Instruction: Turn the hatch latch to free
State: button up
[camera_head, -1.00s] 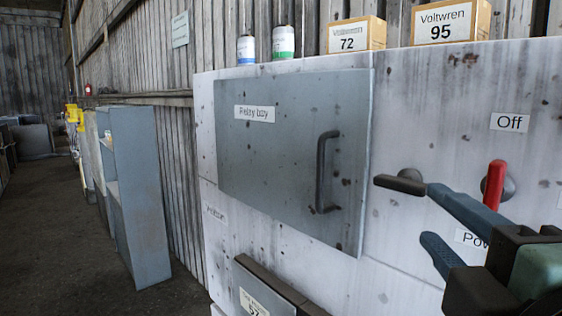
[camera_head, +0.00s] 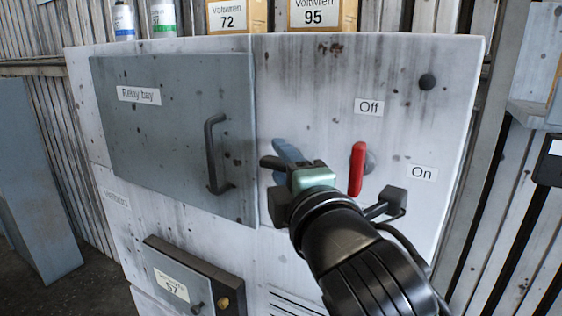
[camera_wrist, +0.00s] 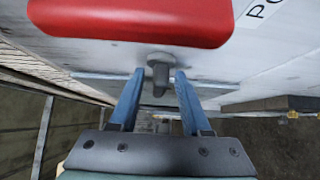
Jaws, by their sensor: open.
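The hatch is a grey door (camera_head: 160,125) labelled "Relay bay" with a dark bar handle (camera_head: 213,155); it looks closed. The latch (camera_head: 270,162) is a small dark lever at the door's right edge, lying roughly level; my gripper partly hides it. In the wrist view the latch (camera_wrist: 158,72) shows as a grey stub between the fingertips. My gripper (camera_wrist: 159,80) is open, with one blue finger on each side of the latch; I cannot tell whether either touches it. In the head view my gripper (camera_head: 283,155) is at the latch, its fingers mostly hidden.
A red switch lever (camera_head: 357,168) stands just right of my gripper, near the "Off" (camera_head: 369,107) and "On" labels; it fills the top of the wrist view (camera_wrist: 130,18). A smaller panel (camera_head: 178,280) sits below the door. Boxes and bottles stand on top of the housing.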

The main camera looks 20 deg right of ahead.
grip_shut()
